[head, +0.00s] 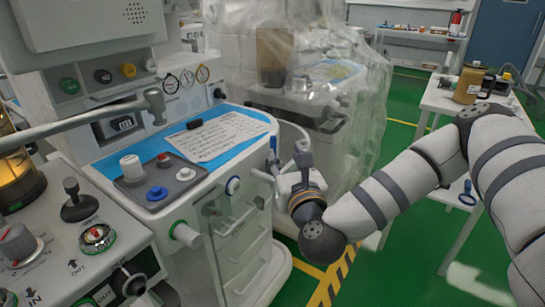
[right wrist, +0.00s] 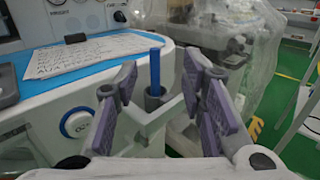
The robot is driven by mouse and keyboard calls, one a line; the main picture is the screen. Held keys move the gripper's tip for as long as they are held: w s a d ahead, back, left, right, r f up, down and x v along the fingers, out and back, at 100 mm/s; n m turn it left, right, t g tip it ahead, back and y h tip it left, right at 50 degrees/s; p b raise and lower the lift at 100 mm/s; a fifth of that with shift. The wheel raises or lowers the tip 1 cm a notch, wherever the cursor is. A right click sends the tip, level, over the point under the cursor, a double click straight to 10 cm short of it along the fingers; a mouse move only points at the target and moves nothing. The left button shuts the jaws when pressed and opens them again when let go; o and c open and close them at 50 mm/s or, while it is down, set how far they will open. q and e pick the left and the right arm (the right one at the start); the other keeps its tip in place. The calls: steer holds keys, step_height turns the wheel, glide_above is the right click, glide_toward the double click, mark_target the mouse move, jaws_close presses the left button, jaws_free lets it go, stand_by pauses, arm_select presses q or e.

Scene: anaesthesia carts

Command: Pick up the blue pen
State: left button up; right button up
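The blue pen (head: 272,144) stands upright at the right edge of the anaesthesia cart in the head view. In the right wrist view the blue pen (right wrist: 155,70) rises from a small dark grey holder (right wrist: 154,98), which hides its lower end. My right gripper (head: 296,165) is beside the cart's edge, just right of the pen. In the right wrist view my right gripper (right wrist: 160,85) is open, with purple-grey pads on both sides of the pen's line. The pen appears apart from both pads. My left gripper is not in view.
A written sheet (head: 222,135) and a black object (head: 194,124) lie on the cart's blue top (head: 258,119). A plastic-covered cart (head: 345,95) stands close behind my right gripper. A white table (head: 440,98) with a brown jar (head: 468,84) stands at right. Green floor lies between.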

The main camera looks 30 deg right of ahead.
mark_target(274, 140)
steer(key=x, duration=0.3)
steer(key=f+x, duration=0.1)
steer(key=x, duration=0.6)
steer(key=shift+w+a+f, duration=0.15)
steer(key=shift+w+a, duration=0.1)
steer(key=shift+w, duration=0.3)
jaws_close()
